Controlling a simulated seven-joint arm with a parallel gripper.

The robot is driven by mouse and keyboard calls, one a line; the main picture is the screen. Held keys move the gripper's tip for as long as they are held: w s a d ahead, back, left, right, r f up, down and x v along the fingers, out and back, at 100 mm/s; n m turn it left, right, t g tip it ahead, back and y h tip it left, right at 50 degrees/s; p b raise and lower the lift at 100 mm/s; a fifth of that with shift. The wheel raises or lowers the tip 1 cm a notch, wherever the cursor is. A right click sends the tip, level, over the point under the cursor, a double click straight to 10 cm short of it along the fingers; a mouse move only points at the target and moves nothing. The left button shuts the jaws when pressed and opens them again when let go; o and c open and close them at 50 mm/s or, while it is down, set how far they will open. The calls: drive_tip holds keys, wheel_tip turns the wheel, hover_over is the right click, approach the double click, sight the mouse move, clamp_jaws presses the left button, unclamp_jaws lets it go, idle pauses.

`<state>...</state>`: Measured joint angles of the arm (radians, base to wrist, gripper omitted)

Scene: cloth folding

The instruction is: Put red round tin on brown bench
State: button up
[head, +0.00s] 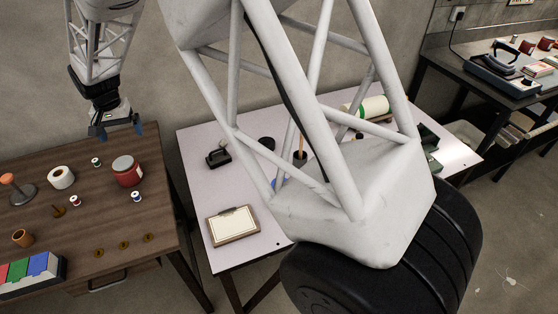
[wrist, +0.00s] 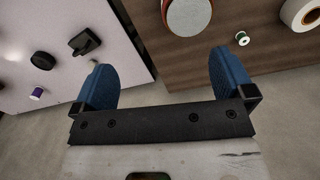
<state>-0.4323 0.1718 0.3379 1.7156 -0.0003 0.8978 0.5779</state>
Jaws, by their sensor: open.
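The red round tin (head: 127,171) with a pale lid stands on the brown bench (head: 100,215), near its right side. In the wrist view the tin (wrist: 188,16) shows at the top edge, partly cut off, on the brown bench top (wrist: 215,60). My gripper (head: 117,132) is above the bench's far right edge, apart from the tin and behind it in the head view. In the wrist view my gripper (wrist: 165,75) has its two blue fingers spread wide with nothing between them.
Around the tin are a white tape roll (head: 61,177), several thread spools and brass discs (head: 123,245). A white table (head: 200,195) with a clipboard (head: 233,225) and a black tool (head: 217,157) stands to the right, across a gap. My own arm link blocks much of it.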

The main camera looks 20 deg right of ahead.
drive_tip(key=s+d+r+t, duration=0.1)
drive_tip(key=s+d+r, duration=0.6)
drive_tip(key=s+d, duration=0.3)
drive_tip(key=s+d+r, duration=0.7)
drive_tip(key=s+d, duration=0.2)
drive_tip(key=d, duration=0.3)
drive_tip(key=s+d, duration=0.5)
drive_tip(key=s, duration=0.6)
drive_tip(key=s+d+f+n+t, duration=0.1)
drive_tip(key=s+d, duration=0.5)
drive_tip(key=s, duration=0.6)
drive_tip(key=shift+s+d, duration=0.3)
